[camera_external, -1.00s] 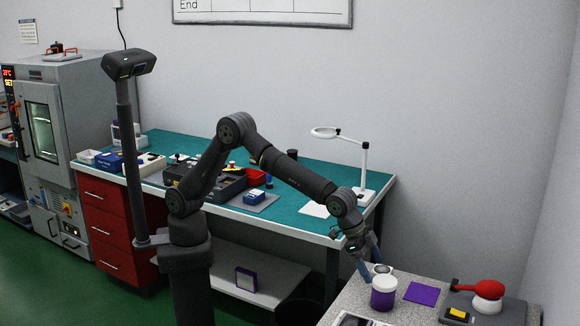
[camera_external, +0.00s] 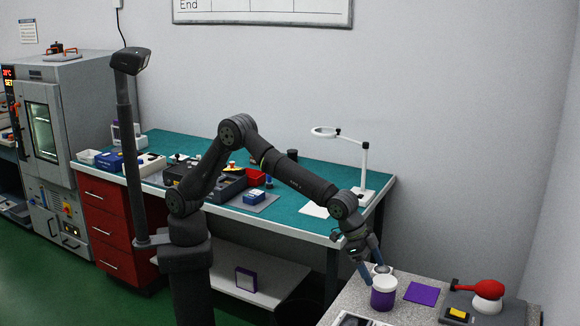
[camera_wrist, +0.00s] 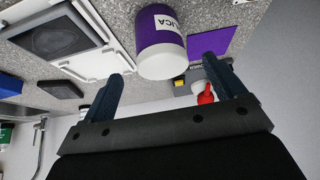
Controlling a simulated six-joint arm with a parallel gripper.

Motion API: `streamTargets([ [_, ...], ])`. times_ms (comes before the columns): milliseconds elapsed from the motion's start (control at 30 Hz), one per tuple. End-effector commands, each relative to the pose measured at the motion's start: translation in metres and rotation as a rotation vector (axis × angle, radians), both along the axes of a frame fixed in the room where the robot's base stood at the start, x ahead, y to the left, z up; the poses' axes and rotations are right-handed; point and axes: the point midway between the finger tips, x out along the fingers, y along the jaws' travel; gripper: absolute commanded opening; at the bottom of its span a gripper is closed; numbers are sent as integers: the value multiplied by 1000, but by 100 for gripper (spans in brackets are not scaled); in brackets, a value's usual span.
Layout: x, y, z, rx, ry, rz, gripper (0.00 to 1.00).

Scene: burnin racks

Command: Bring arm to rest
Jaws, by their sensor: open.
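My gripper (camera_external: 368,270) is at the end of my outstretched arm, low over the left back part of the speckled bench (camera_external: 345,301). Its two blue fingers are spread apart. A purple and white jar (camera_external: 384,293) stands on the bench beside the fingers in the external view. In the wrist view the jar (camera_wrist: 162,42) shows beyond and between the open fingertips, with part of a label in view. I see no object held between the fingers.
On the speckled bench are a purple square (camera_external: 422,293) and a red-bulbed tool (camera_external: 486,289) on a grey base. The green-topped bench (camera_external: 290,232) behind holds boxes, trays and a ring lamp (camera_external: 364,165). A wall rises at the right.

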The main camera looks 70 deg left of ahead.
Motion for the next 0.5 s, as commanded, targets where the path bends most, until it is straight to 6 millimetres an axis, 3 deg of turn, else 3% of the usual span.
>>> streamTargets([
  [400,28,-25,-65,-1,1,0,88],
  [467,31,-28,-74,0,1,0,88],
  [500,31,-29,-69,-3,-2,-1,88],
])
